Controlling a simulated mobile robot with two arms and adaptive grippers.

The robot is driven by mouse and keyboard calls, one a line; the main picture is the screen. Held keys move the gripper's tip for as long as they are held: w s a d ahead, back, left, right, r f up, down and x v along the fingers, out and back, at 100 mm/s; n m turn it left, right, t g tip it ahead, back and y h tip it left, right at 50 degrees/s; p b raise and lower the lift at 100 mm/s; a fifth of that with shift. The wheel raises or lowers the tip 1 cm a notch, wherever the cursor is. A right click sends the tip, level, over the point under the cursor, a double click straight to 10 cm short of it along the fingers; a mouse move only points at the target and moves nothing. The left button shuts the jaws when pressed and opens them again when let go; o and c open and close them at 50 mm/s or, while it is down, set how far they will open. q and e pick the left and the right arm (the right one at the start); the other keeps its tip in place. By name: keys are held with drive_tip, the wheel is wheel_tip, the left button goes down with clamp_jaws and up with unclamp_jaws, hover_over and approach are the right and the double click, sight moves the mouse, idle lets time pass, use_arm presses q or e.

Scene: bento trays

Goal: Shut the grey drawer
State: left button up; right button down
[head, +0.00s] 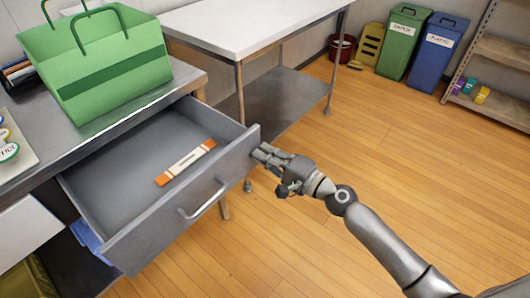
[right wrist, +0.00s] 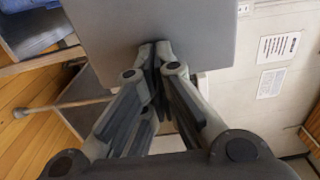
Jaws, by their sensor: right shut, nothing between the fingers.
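The grey drawer (head: 138,243) is pulled out from under the metal counter in the head view. A silver bar handle (head: 204,201) is on its front, and an orange and white packet (head: 186,162) lies inside. My right gripper (head: 259,154) is shut and empty at the right end of the drawer's front panel. In the right wrist view its closed fingertips (right wrist: 154,50) are at a flat grey panel (right wrist: 160,25); I cannot tell for certain whether they touch it. My left gripper is not in view.
A green bag (head: 110,65) stands on the counter above the drawer. A white-topped table (head: 250,25) stands behind. Green (head: 402,45) and blue (head: 436,50) bins and a shelf (head: 500,50) are at the back right. The wooden floor at right is clear.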

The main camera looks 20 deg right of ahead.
sight(235, 136)
drive_tip(key=x, duration=0.7)
drive_tip(key=shift+w+a, duration=0.1)
drive_tip(key=b+x, duration=0.1)
drive_tip(key=x, duration=0.2)
drive_tip(key=shift+w+a, duration=0.1)
drive_tip(key=shift+w, duration=0.05)
drive_tip(key=b+x, duration=0.2)
drive_tip(key=x, duration=0.4)
drive_tip(key=shift+w+a+f, duration=0.1)
drive_tip(key=shift+f, duration=0.05)
drive_tip(key=b+x, duration=0.2)
drive_tip(key=x, duration=0.4)
drive_tip(key=shift+w+a, duration=0.15)
drive_tip(key=shift+w+a+b, duration=0.1)
drive_tip(key=shift+w+b, duration=0.1)
drive_tip(key=shift+b, duration=0.1)
drive_tip(key=shift+w+r, duration=0.1)
drive_tip(key=shift+r, duration=0.25)
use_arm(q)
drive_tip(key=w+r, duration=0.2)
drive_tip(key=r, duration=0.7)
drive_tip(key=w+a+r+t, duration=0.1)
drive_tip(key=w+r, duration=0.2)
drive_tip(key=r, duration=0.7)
